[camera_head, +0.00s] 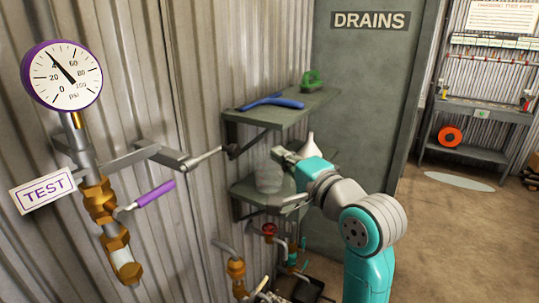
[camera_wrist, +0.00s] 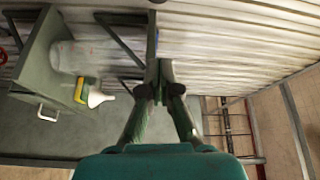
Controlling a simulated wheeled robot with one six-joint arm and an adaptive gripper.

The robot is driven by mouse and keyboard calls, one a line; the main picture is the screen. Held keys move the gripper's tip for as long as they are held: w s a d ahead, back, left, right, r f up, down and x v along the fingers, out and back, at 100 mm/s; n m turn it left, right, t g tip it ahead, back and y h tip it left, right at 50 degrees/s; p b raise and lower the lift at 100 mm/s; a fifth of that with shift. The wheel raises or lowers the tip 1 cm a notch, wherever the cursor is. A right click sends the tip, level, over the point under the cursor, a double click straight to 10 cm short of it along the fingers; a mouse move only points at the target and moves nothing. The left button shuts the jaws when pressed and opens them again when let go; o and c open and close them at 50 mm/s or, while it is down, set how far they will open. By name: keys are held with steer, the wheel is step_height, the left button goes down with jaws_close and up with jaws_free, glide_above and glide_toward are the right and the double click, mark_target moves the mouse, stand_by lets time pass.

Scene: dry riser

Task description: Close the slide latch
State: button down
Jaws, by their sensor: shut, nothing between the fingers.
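I cannot clearly make out the slide latch in either view. My gripper (camera_head: 284,155) is between the upper and lower wall shelves in the head view, in front of the corrugated wall. In the wrist view my gripper (camera_wrist: 160,72) has its fingers together, with nothing held between them. A narrow dark upright edge lies just beyond the fingertips there; I cannot tell whether they touch it. A grey door (camera_head: 365,95) with a DRAINS sign stands behind the arm.
The upper shelf (camera_head: 262,120) holds a blue tool (camera_head: 272,102) and a green object (camera_head: 312,80). A clear jar (camera_head: 268,180) stands on the lower shelf. A pressure gauge (camera_head: 62,75) and a purple-handled valve (camera_head: 153,194) are at left. Open floor lies right.

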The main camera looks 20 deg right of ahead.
steer(key=w+a, duration=0.5)
steer(key=w, duration=0.1)
steer(key=shift+w, duration=0.2)
steer(key=shift+f, duration=0.1)
stand_by(0.3)
